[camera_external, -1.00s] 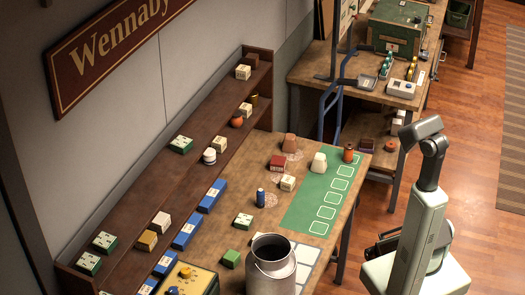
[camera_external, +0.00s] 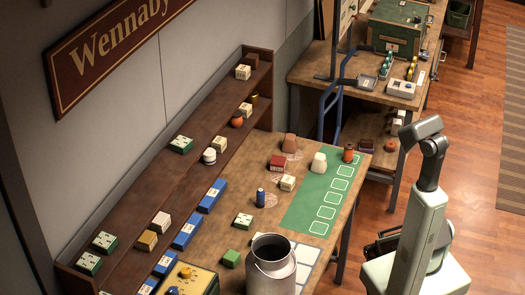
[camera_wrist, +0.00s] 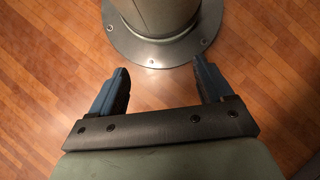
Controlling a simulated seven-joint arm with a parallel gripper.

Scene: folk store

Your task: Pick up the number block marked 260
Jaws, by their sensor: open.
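Several small number blocks stand in the external view, but their markings are too small to read, so I cannot tell which one is 260. A cream block (camera_external: 288,183) and a white-and-green block (camera_external: 243,220) are on the wooden table. More pale blocks are on the wall shelf, among them one at its far end (camera_external: 243,72) and one lower down (camera_external: 160,222). My gripper (camera_wrist: 162,80) is open and empty in the wrist view, above the wood floor beside a round metal base plate. It is well away from the blocks.
A green mat (camera_external: 322,190) with white squares lies on the table (camera_external: 220,232). A metal can (camera_external: 272,268) stands at the front. A red block (camera_external: 278,162), a blue cylinder (camera_external: 260,197) and a green block (camera_external: 231,258) are nearby. Blue trays (camera_external: 186,231) line the shelf's edge.

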